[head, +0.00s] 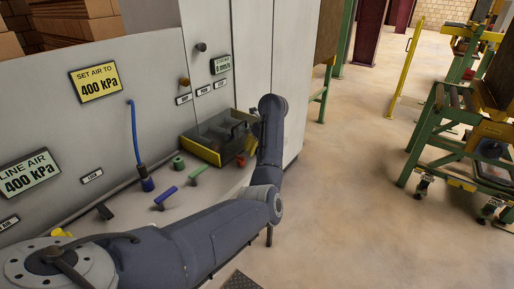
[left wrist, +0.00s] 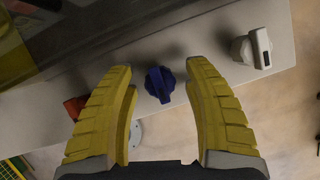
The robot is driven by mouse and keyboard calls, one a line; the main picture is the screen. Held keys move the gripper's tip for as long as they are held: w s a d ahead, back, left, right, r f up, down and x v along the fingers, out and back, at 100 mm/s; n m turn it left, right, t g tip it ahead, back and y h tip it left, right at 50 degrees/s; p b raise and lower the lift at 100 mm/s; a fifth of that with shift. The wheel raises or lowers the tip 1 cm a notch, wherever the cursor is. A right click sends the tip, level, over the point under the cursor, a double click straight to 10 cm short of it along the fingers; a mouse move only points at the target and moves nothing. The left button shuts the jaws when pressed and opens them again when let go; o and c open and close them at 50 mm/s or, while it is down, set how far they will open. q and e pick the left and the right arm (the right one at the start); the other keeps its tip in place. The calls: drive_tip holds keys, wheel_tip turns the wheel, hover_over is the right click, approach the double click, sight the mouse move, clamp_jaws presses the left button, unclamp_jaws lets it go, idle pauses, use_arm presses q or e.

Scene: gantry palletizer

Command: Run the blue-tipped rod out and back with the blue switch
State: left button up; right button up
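A blue knob-like switch (left wrist: 160,84) stands on a pale surface in the left wrist view. My left gripper (left wrist: 160,67) is open, with one yellow finger on each side of the switch and a visible gap on both sides. Nothing is held. In the head view my left arm hides the switch and most of the gripper. A blue-ended handle (head: 165,196) sticks up from the pale ledge. I cannot tell whether it is the blue-tipped rod. My right gripper is in neither view.
Beside the blue switch are a pale grey knob (left wrist: 250,50) and a red part (left wrist: 75,107). A black box with yellow edges (head: 200,149) stands close to my arm. Green (head: 198,172) and black (head: 104,210) handles share the ledge.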

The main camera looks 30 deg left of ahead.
use_arm(q)
clamp_jaws()
idle(0.5)
drive_tip(key=m+t, duration=0.1)
drive_tip(key=m, duration=0.2)
drive_tip(key=m+t+h, duration=0.1)
drive_tip(key=m, duration=0.1)
drive_tip(key=shift+a+r+m, duration=0.1)
drive_tip(key=shift+r+m, duration=0.05)
drive_tip(key=shift+m, duration=0.25)
drive_tip(key=m+h, duration=0.1)
drive_tip(key=m, duration=0.2)
drive_tip(key=m+t+h, duration=0.1)
drive_tip(key=m, duration=0.1)
drive_tip(key=shift+m, duration=0.4)
drive_tip(key=shift+r+m, duration=0.1)
drive_tip(key=shift+m, duration=0.2)
drive_tip(key=shift+o, duration=0.4)
unclamp_jaws()
drive_tip(key=shift+f, duration=0.2)
